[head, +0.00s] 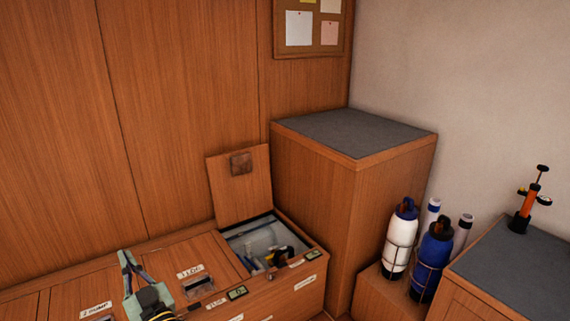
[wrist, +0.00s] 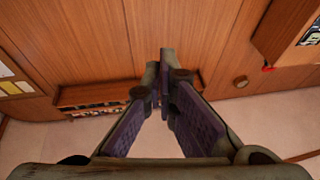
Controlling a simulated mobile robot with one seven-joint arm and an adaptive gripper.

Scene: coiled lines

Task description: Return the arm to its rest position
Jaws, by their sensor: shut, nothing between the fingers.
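My gripper (head: 125,256) shows at the lower left of the head view, raised in front of the wooden bench lockers, with its fingers meeting at the tip. In the wrist view the fingers of my gripper (wrist: 163,82) come together at their ends with nothing between them. The wrist view looks across the room at wood panelling and pale floor. Most of my arm is outside the head view.
An open locker (head: 262,243) has its lid (head: 240,187) leaning up and several items inside. A tall grey-topped cabinet (head: 315,190) stands right of it. Bottles (head: 400,240) and a grey-topped counter (head: 525,270) are at right. A low shelf (wrist: 95,97) shows in the wrist view.

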